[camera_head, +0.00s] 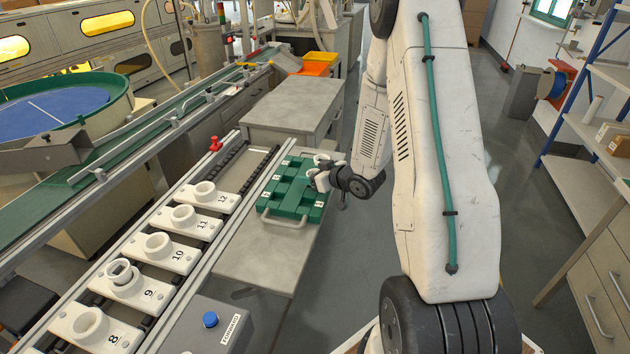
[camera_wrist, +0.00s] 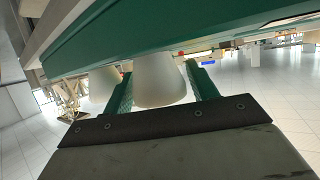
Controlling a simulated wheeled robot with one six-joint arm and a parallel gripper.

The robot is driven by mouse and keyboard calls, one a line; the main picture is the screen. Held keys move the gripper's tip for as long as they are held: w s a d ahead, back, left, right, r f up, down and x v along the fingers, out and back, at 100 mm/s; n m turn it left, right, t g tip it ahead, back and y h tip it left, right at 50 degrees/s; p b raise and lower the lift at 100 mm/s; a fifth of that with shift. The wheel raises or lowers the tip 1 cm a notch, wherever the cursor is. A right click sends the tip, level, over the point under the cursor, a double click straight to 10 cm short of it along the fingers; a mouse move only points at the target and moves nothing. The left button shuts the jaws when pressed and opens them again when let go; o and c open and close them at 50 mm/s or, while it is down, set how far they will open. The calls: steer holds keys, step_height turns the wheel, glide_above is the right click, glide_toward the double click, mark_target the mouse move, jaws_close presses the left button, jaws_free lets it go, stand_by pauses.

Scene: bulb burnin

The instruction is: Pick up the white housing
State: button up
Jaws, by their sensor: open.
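A white housing (camera_wrist: 160,82) shows in the wrist view as a pale, rounded, tapering body between the two green fingers of my gripper (camera_wrist: 165,88). The fingers are apart, one on each side of it; contact cannot be told. A second pale housing (camera_wrist: 103,86) stands just left of the left finger. In the head view my gripper (camera_head: 318,178) is at the right side of the green tray (camera_head: 287,193), with a white rim (camera_head: 321,159) showing beside it. The gripper and wrist partly hide the housings there.
The tray has metal handles and lies on a grey bench (camera_head: 262,255). To the left, a rail line carries white numbered plates (camera_head: 158,250) with round sockets. A box with a blue button (camera_head: 209,320) stands in front. Open floor (camera_head: 350,265) lies right of the bench.

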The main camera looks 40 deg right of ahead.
steer(key=shift+w, duration=0.1)
steer(key=c, duration=0.7)
